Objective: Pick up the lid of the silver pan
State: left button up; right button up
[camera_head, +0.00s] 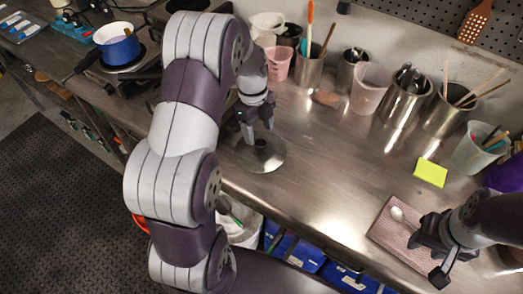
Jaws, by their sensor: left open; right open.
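A round, shiny silver lid (272,160) with a dark knob lies on the steel counter near its front edge. My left gripper (259,133) points down just above the lid, with its open fingers close to the knob. I cannot tell whether they touch it. My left arm hides part of the lid's left side and the counter behind it. I cannot make out a silver pan.
Steel pots with utensils (403,102) and pale cups (369,88) line the back of the counter (325,180). A yellow note (430,173) lies at the right. A blue pan (117,45) sits on a burner at the left. The counter's middle is clear.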

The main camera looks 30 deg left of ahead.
aim_at(261, 143)
pick_arm(q)
jog(key=f, duration=0.4)
jog(key=shift+d+f+p, duration=0.15)
jog(key=shift+d+p, duration=0.05)
jog(key=shift+p, duration=0.2)
jog(key=shift+d+f, duration=0.1)
jog(key=shift+f, duration=0.05)
jog(key=c, duration=1.1)
grip_shut()
